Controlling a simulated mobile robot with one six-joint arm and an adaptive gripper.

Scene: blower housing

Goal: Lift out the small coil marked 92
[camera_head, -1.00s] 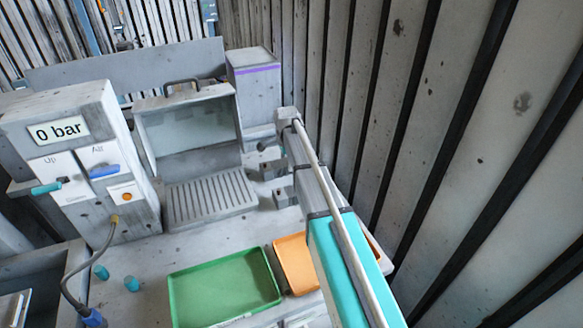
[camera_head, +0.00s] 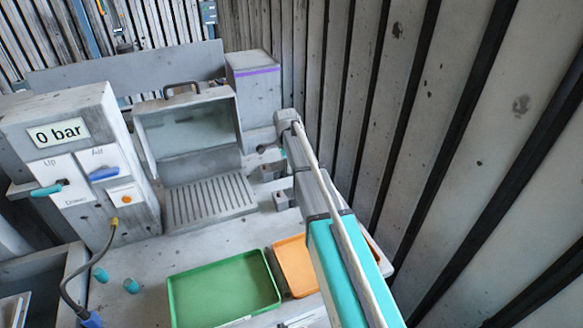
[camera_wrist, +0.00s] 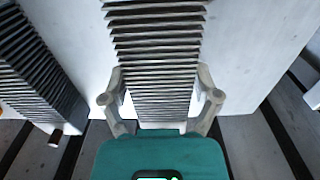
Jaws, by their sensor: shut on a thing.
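A grey block with stacked ribs, which I take to be the small coil (camera_wrist: 155,48), stands upright in the middle of the wrist view. No number 92 is readable on it. My gripper (camera_wrist: 160,88) has one finger on each side of the ribbed block and is shut on it near its lower end. The top of the block runs out of the picture. In the head view my arm covers the place, and I cannot make out the fingers or the coil there.
A second ribbed block (camera_wrist: 38,70) stands to the left in the wrist view. In the head view are a green tray (camera_head: 225,290), an orange tray (camera_head: 292,262), a slotted box with a window (camera_head: 187,130) and a panel reading 0 bar (camera_head: 57,133). A slatted wall (camera_head: 450,130) rises close on the right.

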